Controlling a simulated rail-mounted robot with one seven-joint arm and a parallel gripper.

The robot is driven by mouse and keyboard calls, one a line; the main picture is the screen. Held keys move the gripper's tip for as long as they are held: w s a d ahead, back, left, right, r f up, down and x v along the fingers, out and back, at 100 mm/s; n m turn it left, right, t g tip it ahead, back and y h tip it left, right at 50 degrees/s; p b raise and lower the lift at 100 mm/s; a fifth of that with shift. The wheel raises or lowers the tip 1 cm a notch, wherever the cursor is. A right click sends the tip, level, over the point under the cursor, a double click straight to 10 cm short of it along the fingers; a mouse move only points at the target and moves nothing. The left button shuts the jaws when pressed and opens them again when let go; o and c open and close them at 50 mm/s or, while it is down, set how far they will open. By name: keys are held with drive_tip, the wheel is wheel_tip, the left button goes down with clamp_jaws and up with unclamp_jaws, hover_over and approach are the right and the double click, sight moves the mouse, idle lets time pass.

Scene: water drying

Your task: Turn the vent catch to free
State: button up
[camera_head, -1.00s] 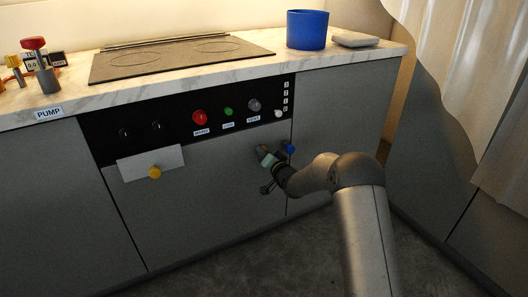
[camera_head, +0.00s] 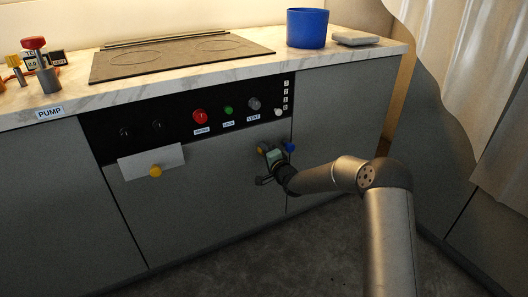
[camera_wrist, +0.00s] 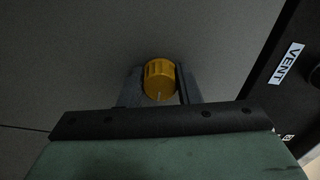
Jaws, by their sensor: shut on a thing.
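My gripper (camera_head: 267,151) is at the cabinet front, under the VENT label (camera_head: 254,118). In the wrist view its fingers (camera_wrist: 160,86) lie on either side of a ribbed yellow knob (camera_wrist: 159,77) and are shut on it. A thin pale line marks the knob's near face. In the head view a bit of this yellow knob (camera_head: 263,147) shows past the gripper. I take it to be the vent catch, though no label on it can be read. The VENT label (camera_wrist: 286,64) also shows, tilted, in the wrist view.
A blue knob (camera_head: 288,147) sits close right of my gripper. Another yellow knob (camera_head: 155,171) is on a white plate (camera_head: 130,167) to the left. Above are a red button (camera_head: 200,116), a green button (camera_head: 228,111) and a grey knob (camera_head: 254,104). The floor in front is clear.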

drive_tip(key=shift+s+a+f, duration=0.1)
drive_tip(key=o, duration=1)
drive_tip(key=p+v, duration=0.3)
drive_tip(key=v, duration=1.4)
drive_tip(key=shift+s+p, duration=0.2)
drive_tip(key=shift+p, duration=0.1)
